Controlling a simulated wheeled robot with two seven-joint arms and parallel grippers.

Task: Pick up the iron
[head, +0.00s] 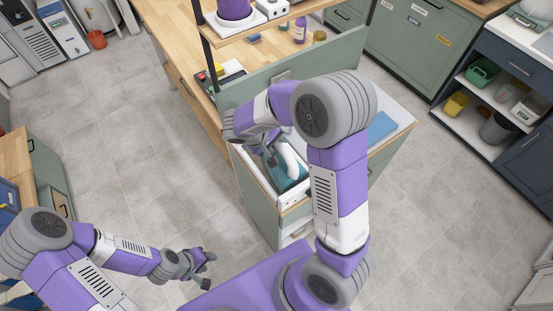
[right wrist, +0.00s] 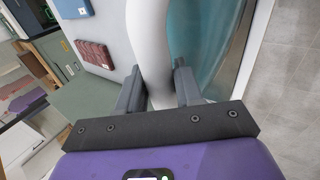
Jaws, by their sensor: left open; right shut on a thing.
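The iron has a white curved handle (head: 289,158) and a teal body (head: 279,178). My right gripper (head: 270,157) is at the handle. In the right wrist view, its two fingers (right wrist: 157,88) are shut on the iron's white handle (right wrist: 149,35), one on each side, with the teal body (right wrist: 203,35) to the right. I cannot tell whether the iron is off the drawer floor. My left gripper (head: 205,262) is open and empty over the floor, away from the drawer.
A dark red item (right wrist: 95,53) and a blue one (right wrist: 72,8) show beside the iron in the right wrist view. A green panel (head: 245,91) rises behind the drawer. The tiled floor (head: 110,145) at left is clear.

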